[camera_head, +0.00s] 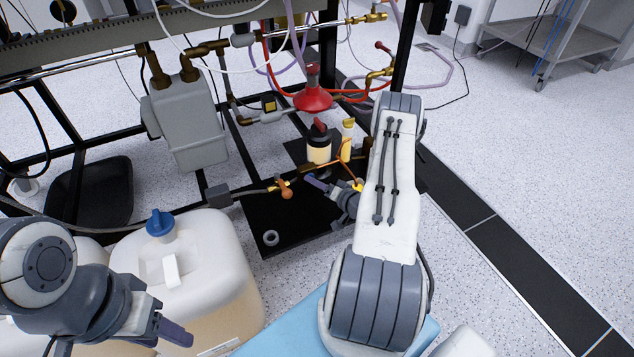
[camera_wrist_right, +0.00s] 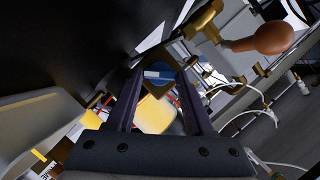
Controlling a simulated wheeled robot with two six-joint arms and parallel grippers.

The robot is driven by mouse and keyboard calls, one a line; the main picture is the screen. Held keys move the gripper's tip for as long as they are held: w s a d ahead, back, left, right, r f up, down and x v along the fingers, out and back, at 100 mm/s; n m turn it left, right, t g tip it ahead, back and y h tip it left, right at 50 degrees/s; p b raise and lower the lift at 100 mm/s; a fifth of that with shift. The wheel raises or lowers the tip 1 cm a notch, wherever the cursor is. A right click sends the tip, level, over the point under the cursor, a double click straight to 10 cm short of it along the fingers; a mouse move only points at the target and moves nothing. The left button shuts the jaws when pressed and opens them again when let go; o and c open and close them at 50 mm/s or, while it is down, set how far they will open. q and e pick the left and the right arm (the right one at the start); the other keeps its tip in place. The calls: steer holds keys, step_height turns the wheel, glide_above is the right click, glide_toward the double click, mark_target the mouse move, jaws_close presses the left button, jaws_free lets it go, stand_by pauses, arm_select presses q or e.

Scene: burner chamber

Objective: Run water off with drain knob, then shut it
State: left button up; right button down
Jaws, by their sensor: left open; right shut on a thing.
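A filter bowl (camera_head: 319,150) with pale yellow liquid and a black and red top hangs on the frame, beside a slimmer yellow one (camera_head: 347,138). My right gripper (camera_head: 314,183) reaches in from the right, just below them. In the right wrist view, its two fingers (camera_wrist_right: 158,82) close on a small brass-brown piece, which looks like the drain knob (camera_wrist_right: 152,91). The head view does not show this grip clearly. My left gripper (camera_head: 168,318) is open and empty, low at the left beside a white canister.
An orange-brown valve handle (camera_head: 285,190) sits left of my right gripper; it also shows in the right wrist view (camera_wrist_right: 268,39). A white canister (camera_head: 205,255) with a blue cap stands at lower left. A black plate (camera_head: 290,225) lies below, with a small ring (camera_head: 270,238).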

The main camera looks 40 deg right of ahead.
steer(key=n+p, duration=0.1)
steer(key=p, duration=0.1)
steer(key=n+g+h+p, duration=0.1)
steer(key=n+p, duration=0.1)
steer(key=p, duration=0.1)
steer(key=shift+a+r+h, duration=0.3)
steer(key=shift+r, duration=0.1)
steer(key=n+h+p, duration=0.1)
steer(key=n+p, duration=0.1)
steer(key=shift+a+f+g+p, duration=0.1)
steer(key=shift+g+p, duration=0.2)
steer(key=shift+p, duration=0.05)
steer(key=shift+a+f+n+h+p, duration=0.1)
steer(key=shift+n+h+p, duration=0.5)
steer(key=shift+n, duration=0.1)
steer(key=shift+c, duration=1.4)
jaws_free()
